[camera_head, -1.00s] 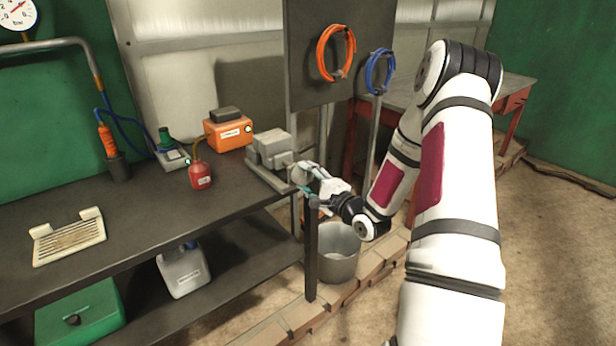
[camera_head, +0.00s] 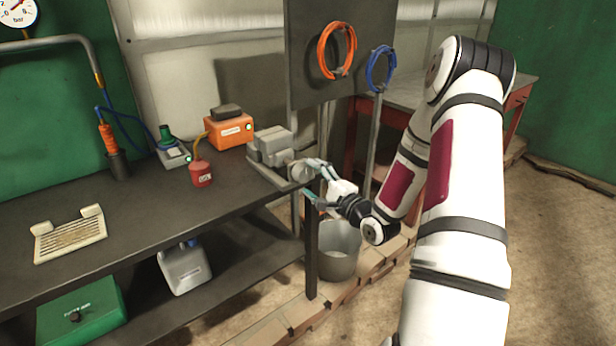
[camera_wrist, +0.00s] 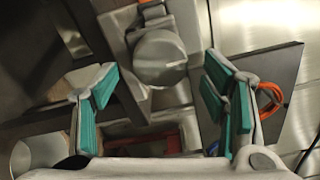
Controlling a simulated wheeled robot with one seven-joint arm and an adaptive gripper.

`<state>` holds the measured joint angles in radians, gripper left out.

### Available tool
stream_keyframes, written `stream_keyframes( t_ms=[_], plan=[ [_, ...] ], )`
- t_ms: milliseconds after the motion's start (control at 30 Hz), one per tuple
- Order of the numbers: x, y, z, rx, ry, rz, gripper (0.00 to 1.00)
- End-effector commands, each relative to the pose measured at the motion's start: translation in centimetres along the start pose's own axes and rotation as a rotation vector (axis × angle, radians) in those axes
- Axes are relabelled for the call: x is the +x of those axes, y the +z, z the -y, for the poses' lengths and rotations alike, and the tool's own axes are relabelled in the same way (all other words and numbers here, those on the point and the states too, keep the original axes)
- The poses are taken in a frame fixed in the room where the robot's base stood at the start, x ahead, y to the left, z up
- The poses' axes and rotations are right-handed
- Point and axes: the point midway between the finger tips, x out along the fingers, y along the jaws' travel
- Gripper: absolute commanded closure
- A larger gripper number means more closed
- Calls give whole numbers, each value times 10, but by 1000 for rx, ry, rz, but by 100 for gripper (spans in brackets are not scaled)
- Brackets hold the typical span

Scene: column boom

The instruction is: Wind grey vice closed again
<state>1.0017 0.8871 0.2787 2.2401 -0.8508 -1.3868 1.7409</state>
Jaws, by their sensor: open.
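The grey vice (camera_head: 268,146) stands at the right end of the dark workbench. Its round grey knob (camera_head: 300,171) faces my gripper, and the knob also shows in the wrist view (camera_wrist: 160,58), at upper middle. I cannot make out the gap between the vice jaws. My gripper (camera_head: 309,179) is open just off the knob, beyond the bench's right end. In the wrist view its green-padded fingers (camera_wrist: 162,84) stand wide apart, left and right of the knob's line, with nothing held between them.
A red can (camera_head: 201,175) and an orange box (camera_head: 229,130) stand left of the vice. A grey bucket (camera_head: 341,252) is on the floor below my gripper. A dark panel with orange (camera_head: 337,51) and blue (camera_head: 380,69) coils rises behind.

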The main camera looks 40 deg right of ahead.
Motion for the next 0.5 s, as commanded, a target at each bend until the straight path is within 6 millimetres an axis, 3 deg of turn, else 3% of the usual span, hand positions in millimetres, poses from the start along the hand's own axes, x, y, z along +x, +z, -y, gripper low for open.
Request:
stream_keyframes(
  t_ms=[300, 500],
  plan=[
    [-65, -1, 0, 2, 0, -4, 33],
    [-90, 0, 0, 2, 0, -1, 33]
  ],
)
